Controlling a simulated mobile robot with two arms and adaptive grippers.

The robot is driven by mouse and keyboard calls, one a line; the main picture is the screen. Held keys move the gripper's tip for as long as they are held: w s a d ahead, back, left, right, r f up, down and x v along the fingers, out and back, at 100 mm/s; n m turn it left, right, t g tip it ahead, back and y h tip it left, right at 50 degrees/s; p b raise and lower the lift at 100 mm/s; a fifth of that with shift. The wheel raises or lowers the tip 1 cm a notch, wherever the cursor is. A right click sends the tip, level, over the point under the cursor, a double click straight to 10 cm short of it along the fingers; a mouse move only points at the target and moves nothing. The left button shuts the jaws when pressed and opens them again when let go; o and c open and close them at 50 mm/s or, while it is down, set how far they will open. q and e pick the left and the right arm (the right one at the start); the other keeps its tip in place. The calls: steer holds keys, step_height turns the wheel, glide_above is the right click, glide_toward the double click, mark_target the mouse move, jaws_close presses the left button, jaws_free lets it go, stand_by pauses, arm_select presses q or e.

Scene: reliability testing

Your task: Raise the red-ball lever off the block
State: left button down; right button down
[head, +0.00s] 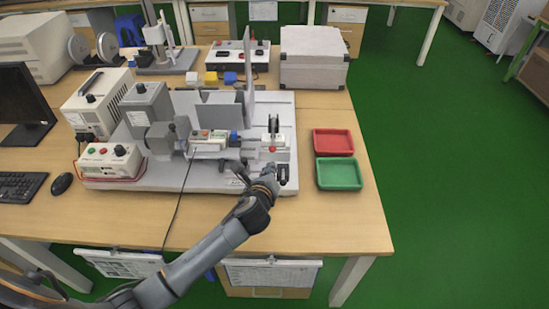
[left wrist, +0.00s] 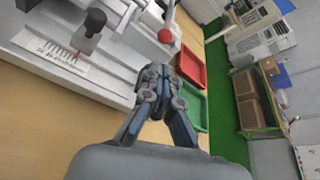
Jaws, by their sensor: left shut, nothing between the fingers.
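The red ball (head: 272,149) of the lever sits at the right end of the grey test rig, just beyond my left gripper (head: 269,169). In the left wrist view the red ball (left wrist: 165,35) is on a thin light rod, past the tips of my left gripper (left wrist: 156,72). The gripper is shut and empty. A visible gap separates the fingertips from the ball in that view; I cannot tell the height difference. The block under the lever cannot be clearly made out. My right gripper is not in view.
A red tray (head: 333,142) and a green tray (head: 339,174) stand right of the rig's grey base plate (head: 205,180). A black-knobbed part (left wrist: 94,22) is left of my gripper. A grey case (head: 314,58) stands behind. The table front is mostly clear.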

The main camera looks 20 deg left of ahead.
arm_select(q)
steer(key=x, duration=0.7)
steer(key=shift+w+f, duration=0.15)
steer(key=shift+w, duration=0.2)
